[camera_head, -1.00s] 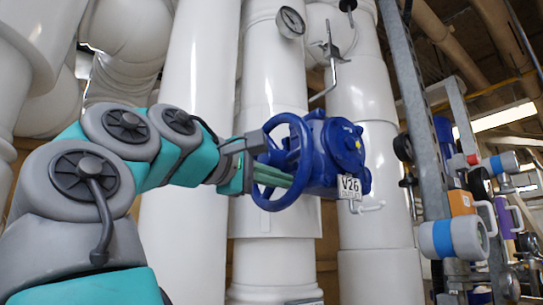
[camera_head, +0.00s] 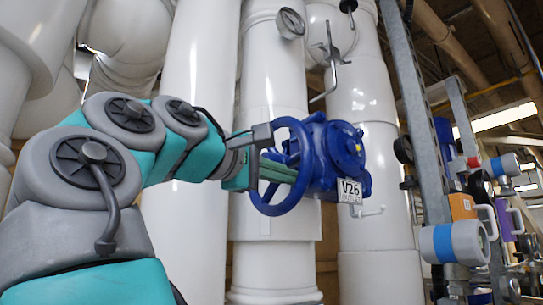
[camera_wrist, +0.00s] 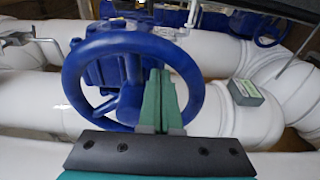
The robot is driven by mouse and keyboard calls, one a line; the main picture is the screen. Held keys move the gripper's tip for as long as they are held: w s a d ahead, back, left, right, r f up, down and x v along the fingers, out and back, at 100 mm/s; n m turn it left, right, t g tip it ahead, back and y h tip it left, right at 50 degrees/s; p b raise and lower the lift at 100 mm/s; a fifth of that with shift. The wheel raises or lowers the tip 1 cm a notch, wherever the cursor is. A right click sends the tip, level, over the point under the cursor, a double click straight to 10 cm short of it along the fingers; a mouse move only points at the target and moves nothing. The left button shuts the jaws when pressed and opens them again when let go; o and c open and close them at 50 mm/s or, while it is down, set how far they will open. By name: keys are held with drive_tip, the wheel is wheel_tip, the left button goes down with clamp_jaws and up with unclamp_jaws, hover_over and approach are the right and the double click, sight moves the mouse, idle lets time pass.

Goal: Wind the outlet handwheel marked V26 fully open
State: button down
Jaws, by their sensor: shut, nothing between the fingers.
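The blue outlet handwheel (camera_head: 257,190) stands on the left side of a blue valve body (camera_head: 340,160). A white tag reading V26 (camera_head: 350,190) hangs below the body. My gripper (camera_head: 290,173) reaches in from the left, its green fingers shut with nothing between them. In the wrist view the handwheel (camera_wrist: 72,83) faces me, and the fingers of my gripper (camera_wrist: 160,80) overlap its opening right of the hub. The fingertips appear inside the rim, close to a spoke; whether they touch it I cannot tell.
Large white pipes (camera_head: 270,90) stand behind the valve. A gauge (camera_head: 290,23) and a bent metal handle (camera_head: 330,65) are above it. A grey metal frame (camera_head: 415,110) with smaller blue-banded fittings (camera_head: 452,240) stands at the right. A small labelled box (camera_wrist: 245,92) sits on a pipe.

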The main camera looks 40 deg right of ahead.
sight(294, 156)
drive_tip(key=shift+s+r+p, duration=0.3)
drive_tip(key=shift+r+p, duration=0.4)
drive_tip(key=shift+p, duration=0.1)
drive_tip(key=shift+a+r, duration=0.1)
drive_tip(key=shift+r, duration=0.5)
drive_tip(key=shift+s+r, duration=0.15)
drive_tip(key=shift+r, duration=0.1)
drive_tip(key=shift+s+r, duration=0.2)
